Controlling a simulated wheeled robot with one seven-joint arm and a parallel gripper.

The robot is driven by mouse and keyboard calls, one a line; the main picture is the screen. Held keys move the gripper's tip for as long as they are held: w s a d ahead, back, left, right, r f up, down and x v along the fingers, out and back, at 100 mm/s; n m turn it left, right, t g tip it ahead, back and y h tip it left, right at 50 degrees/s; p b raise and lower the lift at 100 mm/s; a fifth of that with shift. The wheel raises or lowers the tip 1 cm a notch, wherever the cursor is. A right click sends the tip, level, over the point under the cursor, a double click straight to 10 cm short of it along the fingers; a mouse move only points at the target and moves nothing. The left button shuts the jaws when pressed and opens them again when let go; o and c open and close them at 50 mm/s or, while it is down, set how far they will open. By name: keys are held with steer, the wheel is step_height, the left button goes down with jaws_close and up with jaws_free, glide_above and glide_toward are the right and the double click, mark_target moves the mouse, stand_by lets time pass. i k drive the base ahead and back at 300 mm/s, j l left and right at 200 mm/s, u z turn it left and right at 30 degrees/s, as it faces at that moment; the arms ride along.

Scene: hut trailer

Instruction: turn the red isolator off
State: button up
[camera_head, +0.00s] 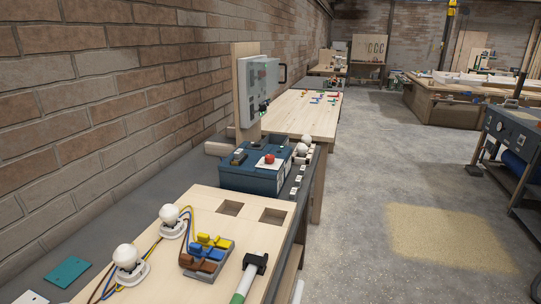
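A red knob (269,158), which looks like the red isolator, sits on a pale plate on top of a blue box (250,181). The box stands on the bench along the brick wall, beyond the nearest wooden board. The knob is small here, and I cannot tell which position it is turned to. Nothing is touching it. My gripper is not in view.
A grey panel box (258,88) with a black side handle stands upright behind the blue box.

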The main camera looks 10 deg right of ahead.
mark_target(269, 159)
steer(key=i+l, duration=0.25)
steer(key=l, duration=0.15)
steer(key=i+l+u, duration=0.1)
steer(key=i+l, duration=0.4)
steer(key=l, duration=0.25)
steer(key=i+l, duration=0.2)
steer(key=l, duration=0.2)
steer(key=i+l+u, duration=0.1)
steer(key=i+l, duration=0.15)
steer(key=l, duration=0.15)
steer(key=i+l, duration=0.25)
steer(key=l, duration=0.15)
steer(key=i+l+u, duration=0.1)
steer(key=l, duration=0.35)
steer(key=i+l, duration=0.3)
steer(key=l+u, duration=0.05)
steer(key=l, duration=0.05)
